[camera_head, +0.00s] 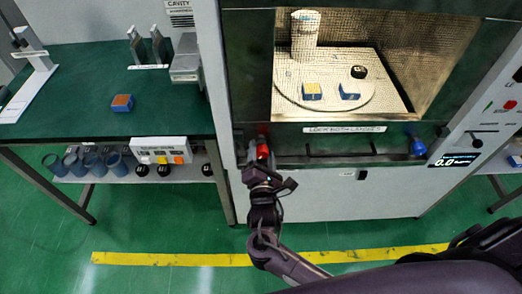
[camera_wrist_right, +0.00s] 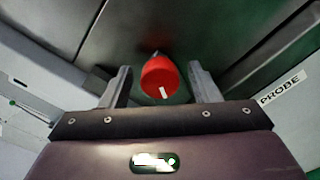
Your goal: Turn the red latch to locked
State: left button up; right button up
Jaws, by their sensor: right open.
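The red latch (camera_head: 262,150) is a rounded red knob at the lower left of the microwave door front. In the right wrist view the red latch (camera_wrist_right: 160,77) carries a short white mark near its lower edge, slightly tilted. My right gripper (camera_head: 261,163) is at the red latch and partly covers it in the head view. In the wrist view my right gripper (camera_wrist_right: 160,88) is open, with one finger on each side of the knob and a gap visible on both sides. My left gripper is not in view.
A blue latch (camera_head: 417,147) is at the door's lower right, past a dark handle bar (camera_head: 340,152). A label (camera_head: 344,129) reads "LOCK BOTH LATCHES". Blocks stand on a round plate (camera_head: 350,104) inside the cavity. A green bench (camera_head: 75,100) is at left.

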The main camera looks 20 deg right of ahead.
jog(key=shift+w+d, duration=0.15)
jog(key=shift+w, duration=0.25)
